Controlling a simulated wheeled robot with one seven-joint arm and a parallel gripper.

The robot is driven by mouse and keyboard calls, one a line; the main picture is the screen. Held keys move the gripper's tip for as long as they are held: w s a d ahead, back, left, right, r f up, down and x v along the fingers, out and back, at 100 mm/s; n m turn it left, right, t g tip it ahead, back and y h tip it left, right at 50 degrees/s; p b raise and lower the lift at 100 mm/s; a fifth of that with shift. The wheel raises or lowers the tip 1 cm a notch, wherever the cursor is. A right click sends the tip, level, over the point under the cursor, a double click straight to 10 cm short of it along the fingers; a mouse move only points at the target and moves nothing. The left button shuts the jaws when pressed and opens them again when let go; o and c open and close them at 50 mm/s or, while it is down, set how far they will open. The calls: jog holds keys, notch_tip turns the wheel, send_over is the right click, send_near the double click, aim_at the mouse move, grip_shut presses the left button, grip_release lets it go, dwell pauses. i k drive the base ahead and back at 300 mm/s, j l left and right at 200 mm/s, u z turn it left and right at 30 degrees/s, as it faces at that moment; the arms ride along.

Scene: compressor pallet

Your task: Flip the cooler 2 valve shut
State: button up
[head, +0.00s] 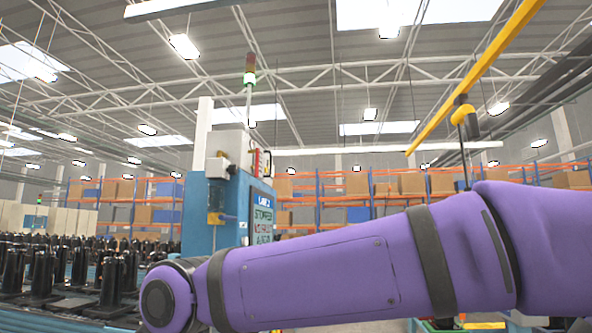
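I cannot make out a valve marked as cooler 2 in the head view. My purple arm lies across the lower right and hides much of what is behind it. My gripper is out of view, so what it holds or touches does not show. I cannot tell what this yellow part is.
The blue cabinet carries a text screen (262,217) and a signal tower (249,80). Many black parts (112,280) stand at the lower left. A yellow overhead beam (475,75) with a hanging hoist (464,118) is at the upper right. Racks with boxes (357,184) stand far behind.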

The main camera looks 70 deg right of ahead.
aim_at(257, 150)
jog(key=l+z, duration=0.15)
jog(key=z, duration=0.25)
jog(key=i+z, duration=0.15)
jog(key=z, duration=0.2)
jog(key=i+l+z, duration=0.1)
jog(key=z, duration=0.3)
jog(key=i+l+z, duration=0.1)
jog(key=z, duration=0.25)
